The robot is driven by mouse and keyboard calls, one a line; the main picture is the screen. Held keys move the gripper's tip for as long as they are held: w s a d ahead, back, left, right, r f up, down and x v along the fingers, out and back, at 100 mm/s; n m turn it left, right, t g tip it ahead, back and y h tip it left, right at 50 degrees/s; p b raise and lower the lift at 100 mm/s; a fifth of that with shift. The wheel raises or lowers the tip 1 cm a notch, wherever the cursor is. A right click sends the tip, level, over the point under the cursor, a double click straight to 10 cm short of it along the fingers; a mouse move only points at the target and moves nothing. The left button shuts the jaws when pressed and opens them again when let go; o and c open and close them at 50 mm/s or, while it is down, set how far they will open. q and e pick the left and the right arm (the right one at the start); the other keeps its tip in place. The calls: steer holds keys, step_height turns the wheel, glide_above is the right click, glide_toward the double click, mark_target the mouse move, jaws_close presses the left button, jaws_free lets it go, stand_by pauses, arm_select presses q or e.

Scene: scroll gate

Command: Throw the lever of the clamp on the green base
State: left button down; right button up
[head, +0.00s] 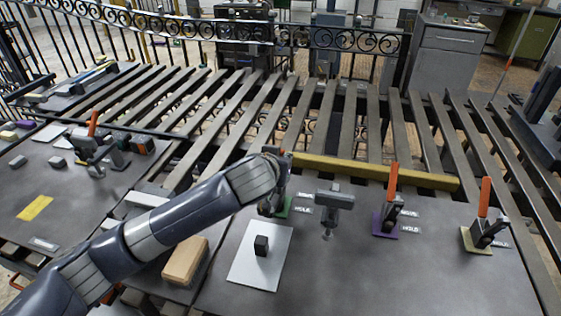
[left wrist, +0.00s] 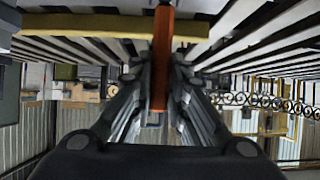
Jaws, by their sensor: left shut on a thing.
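The clamp on the green base (head: 284,209) stands at the middle of the bench, mostly hidden behind my left arm. My left gripper (head: 278,165) is at the top of this clamp, at its lever. In the left wrist view the orange lever (left wrist: 162,55) runs between the two dark fingers of my left gripper (left wrist: 157,85), which are shut on it. How far the lever is tilted is hard to tell in the head view. My right gripper is not in view.
A purple-based clamp (head: 388,222) and a yellow-based clamp (head: 475,240), both with upright orange levers, stand to the right. A grey T-shaped fixture (head: 333,203) is close to the green base. A yellow bar (head: 375,172) lies behind. A white plate (head: 249,272) and wooden block (head: 185,261) lie in front.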

arm_select(q)
steer(key=c, duration=1.6)
jaws_free()
steer(key=shift+o, duration=0.2)
steer(key=shift+s, duration=0.1)
steer(key=v, duration=1.1)
steer(key=shift+s+a+r, duration=0.15)
steer(key=shift+s+a, duration=0.05)
steer(key=shift+s, duration=0.1)
